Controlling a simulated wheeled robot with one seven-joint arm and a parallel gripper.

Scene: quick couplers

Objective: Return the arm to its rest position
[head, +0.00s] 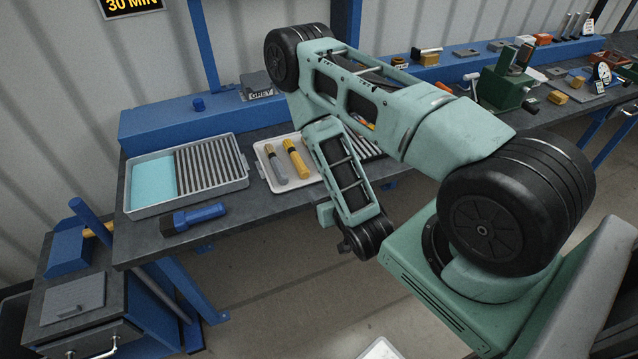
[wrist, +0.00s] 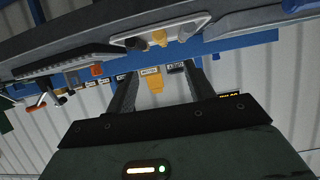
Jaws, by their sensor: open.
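My arm is bent over the workbench (head: 235,222) in the head view, its elbow high and its forearm folded down in front of the bench edge. My gripper cannot be made out clearly there. In the wrist view my gripper (wrist: 160,70) has its two dark fingers apart, with nothing held between them. A yellow item and labels on the blue rail show behind the gap. A grey coupler (head: 274,166) and a yellow coupler (head: 296,158) lie in a white tray (head: 265,178) on the bench, left of my forearm.
A grey tray (head: 240,182) with a teal pad and ribs stands left of the white tray. A blue and black tool (head: 193,218) lies near the front edge. A drawer cabinet (head: 75,310) is lower left. A green machine (head: 500,85) stands right. Floor before the bench is clear.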

